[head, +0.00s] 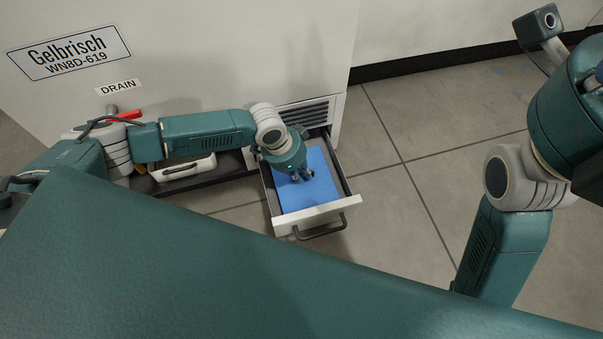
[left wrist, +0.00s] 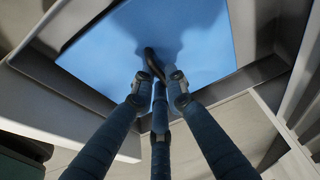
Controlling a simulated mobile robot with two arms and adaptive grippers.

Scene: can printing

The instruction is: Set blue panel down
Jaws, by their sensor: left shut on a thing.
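The blue panel (head: 320,188) lies flat, inside or just above the open drawer (head: 340,206); the exact height is hard to tell. My left gripper (head: 302,175) is over the panel, coming down from the upper left. In the left wrist view, the fingers of my left gripper (left wrist: 158,80) are closed together at a small dark grip (left wrist: 153,62) on the blue panel (left wrist: 180,35). The fingertips hide part of that grip. My right arm shows at the right in the head view, but its gripper is not clearly seen.
The drawer's dark handle (head: 322,232) sticks out at its front. A large white machine (head: 230,50) with a vent (head: 305,114) stands behind. A red-handled valve (head: 127,115) and a white object (head: 185,168) are at the left. The tiled floor (head: 410,130) to the right is clear.

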